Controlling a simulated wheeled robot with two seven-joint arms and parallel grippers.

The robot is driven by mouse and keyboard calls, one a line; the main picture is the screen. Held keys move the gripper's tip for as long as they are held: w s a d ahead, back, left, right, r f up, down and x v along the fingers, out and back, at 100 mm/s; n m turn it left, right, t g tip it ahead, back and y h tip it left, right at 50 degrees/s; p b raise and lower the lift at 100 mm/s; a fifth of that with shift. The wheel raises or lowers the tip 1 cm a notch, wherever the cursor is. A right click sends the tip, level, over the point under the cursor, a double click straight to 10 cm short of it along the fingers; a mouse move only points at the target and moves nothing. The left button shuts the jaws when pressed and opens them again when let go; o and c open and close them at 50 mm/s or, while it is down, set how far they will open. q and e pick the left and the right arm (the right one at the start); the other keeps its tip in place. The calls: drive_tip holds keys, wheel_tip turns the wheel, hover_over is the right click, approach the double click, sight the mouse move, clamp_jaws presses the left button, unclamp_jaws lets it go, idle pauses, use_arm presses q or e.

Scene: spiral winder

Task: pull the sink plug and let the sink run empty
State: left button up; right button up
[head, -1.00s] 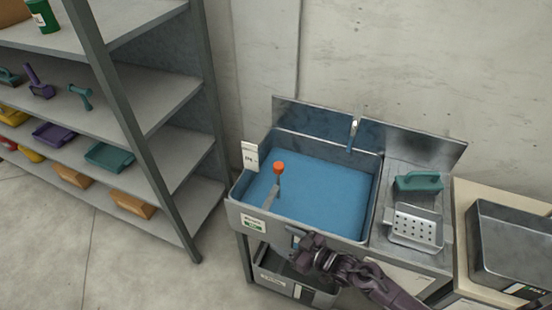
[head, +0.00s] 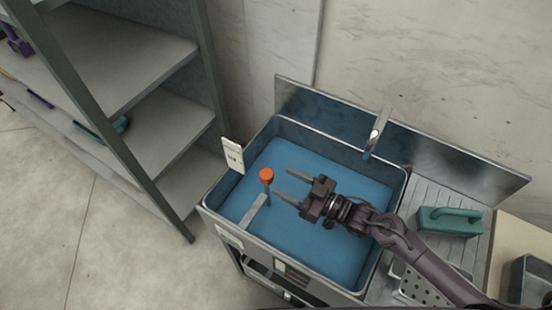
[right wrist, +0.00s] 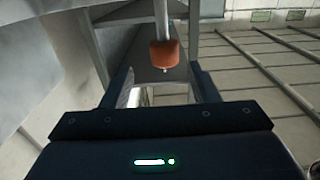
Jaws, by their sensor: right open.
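The sink (head: 300,235) is a steel basin filled with blue water. An orange knob on a thin upright rod, the plug's handle (head: 266,175), stands above the water in the left part of the sink. My right gripper (head: 282,184) is open over the sink, just right of the knob, its fingers pointing at it. In the right wrist view the orange knob (right wrist: 164,54) shows ahead between the two fingers, not gripped. The plug's lower end is hidden under the water. My left gripper is not in view.
A tap (head: 376,132) rises at the sink's back edge. A white card (head: 233,156) stands at the left rim. A teal-handled tool (head: 448,221) and a perforated tray (head: 420,288) lie on the right drainboard. A grey shelf unit (head: 165,125) stands at the left.

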sight(262, 171)
drive_tip(key=b+x, duration=0.1)
drive_tip(key=x, duration=0.1)
drive_tip(key=b+x, duration=0.1)
drive_tip(key=x, duration=0.1)
drive_tip(key=shift+s+a+r, duration=0.1)
drive_tip(key=shift+s+a, duration=0.2)
drive_tip(key=shift+a, duration=0.05)
drive_tip(key=shift+b+x, duration=0.45)
drive_tip(key=shift+x, duration=0.75)
drive_tip(key=shift+w+a, duration=0.2)
drive_tip(key=shift+w, duration=0.1)
drive_tip(key=shift+w+a, duration=0.15)
drive_tip(key=c, duration=0.4)
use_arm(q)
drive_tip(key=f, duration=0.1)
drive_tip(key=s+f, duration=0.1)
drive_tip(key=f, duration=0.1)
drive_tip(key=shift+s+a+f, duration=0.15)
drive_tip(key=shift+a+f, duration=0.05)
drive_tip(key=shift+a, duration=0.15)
use_arm(e)
drive_tip(key=shift+r, duration=0.1)
clamp_jaws()
